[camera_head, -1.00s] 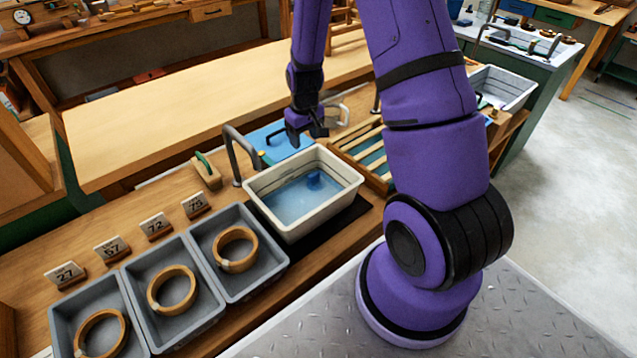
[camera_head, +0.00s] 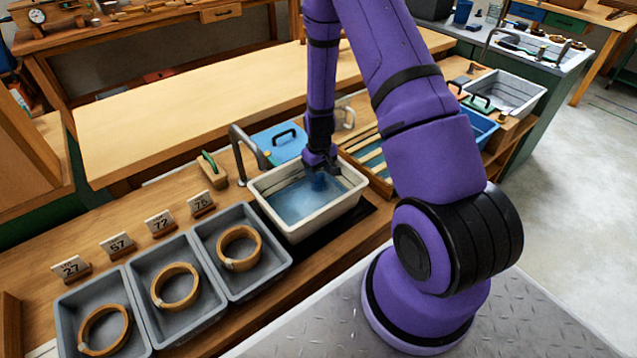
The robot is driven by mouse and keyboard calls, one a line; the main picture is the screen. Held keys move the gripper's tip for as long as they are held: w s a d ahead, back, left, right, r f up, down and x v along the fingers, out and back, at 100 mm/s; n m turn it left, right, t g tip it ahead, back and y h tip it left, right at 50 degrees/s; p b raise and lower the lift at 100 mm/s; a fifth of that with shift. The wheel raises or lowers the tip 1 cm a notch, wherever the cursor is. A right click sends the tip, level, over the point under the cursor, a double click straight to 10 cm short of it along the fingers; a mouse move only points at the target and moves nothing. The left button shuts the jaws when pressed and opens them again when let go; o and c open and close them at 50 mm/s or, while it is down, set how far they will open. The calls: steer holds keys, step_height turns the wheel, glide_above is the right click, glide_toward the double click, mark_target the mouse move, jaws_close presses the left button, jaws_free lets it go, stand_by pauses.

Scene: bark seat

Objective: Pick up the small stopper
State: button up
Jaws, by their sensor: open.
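A small dark blue piece (camera_head: 318,182), which looks like the stopper, sits in the blue-tinted water of the white basin (camera_head: 290,236). It is toward the basin's far right part and is small and partly hidden by my gripper. My gripper (camera_head: 320,167) is open and points down over the basin, just above or around the blue piece. I cannot tell whether its fingers touch the piece.
Three grey trays (camera_head: 205,268) with wooden rings stand left of the basin, with number cards behind. A dark curved tap (camera_head: 238,150) rises at the basin's back left. A blue board with a handle (camera_head: 278,145) lies behind. A slatted wooden rack (camera_head: 365,150) is to the right.

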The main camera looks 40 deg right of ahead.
mark_target(320, 177)
steer(key=shift+f, duration=2.4)
steer(key=c, duration=0.7)
steer(key=shift+r, duration=0.1)
